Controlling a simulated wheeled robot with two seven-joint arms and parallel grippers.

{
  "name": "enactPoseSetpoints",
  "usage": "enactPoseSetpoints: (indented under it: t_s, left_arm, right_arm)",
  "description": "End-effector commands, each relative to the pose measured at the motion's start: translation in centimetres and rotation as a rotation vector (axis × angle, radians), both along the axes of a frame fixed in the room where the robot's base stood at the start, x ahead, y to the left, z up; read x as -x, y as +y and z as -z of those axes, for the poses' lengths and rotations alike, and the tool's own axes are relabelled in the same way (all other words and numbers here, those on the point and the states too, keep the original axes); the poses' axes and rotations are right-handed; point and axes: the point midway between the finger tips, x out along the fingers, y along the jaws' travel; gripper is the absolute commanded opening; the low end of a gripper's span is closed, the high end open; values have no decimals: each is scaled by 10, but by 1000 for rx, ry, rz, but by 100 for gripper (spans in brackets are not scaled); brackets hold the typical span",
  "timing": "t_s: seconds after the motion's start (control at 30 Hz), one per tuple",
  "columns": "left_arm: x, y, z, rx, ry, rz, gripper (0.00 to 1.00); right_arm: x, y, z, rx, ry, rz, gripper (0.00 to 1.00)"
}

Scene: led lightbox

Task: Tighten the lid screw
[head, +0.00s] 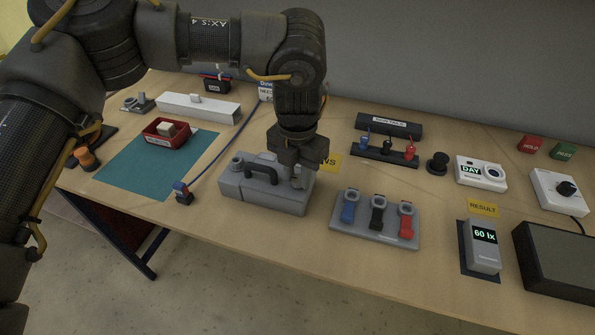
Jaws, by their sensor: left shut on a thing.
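A grey lidded box (262,196) with a dark carry handle stands on the table near the middle. A small knob-like lid screw (297,182) stands at the right end of its lid. My left gripper (298,165) points straight down over that end, with its fingers closed at the top of the screw. The fingers hide part of the screw, so its seating in the lid cannot be told. My right gripper is not in view.
A teal mat (140,178) with a red tray (160,141) lies to the left. A grey stand (372,229) with blue, black and red clips stands to the right. A meter (484,247) reads 60 lx.

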Motion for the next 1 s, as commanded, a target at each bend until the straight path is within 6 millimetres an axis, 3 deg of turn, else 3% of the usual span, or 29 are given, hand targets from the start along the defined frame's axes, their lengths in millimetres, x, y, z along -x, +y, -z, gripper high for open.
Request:
enactPoseSetpoints:
  t_s: [0.3, 0.33, 0.47, 0.8, 1.0]
  left_arm:
    - [-1, 0, -1, 3, -3, -1, 2]
    - [-1, 0, -1, 3, -3, -1, 28]
    - [-1, 0, -1, 2, -2, -1, 45]
    - [0, 0, -3, 1, -2, -1, 46]
    - [-1, -1, -31, 3, -4, -2, 46]
  right_arm:
    - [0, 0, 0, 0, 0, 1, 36]
    - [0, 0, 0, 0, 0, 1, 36]
    - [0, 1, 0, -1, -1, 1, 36]
    - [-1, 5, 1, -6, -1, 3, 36]
    - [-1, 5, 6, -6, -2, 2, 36]
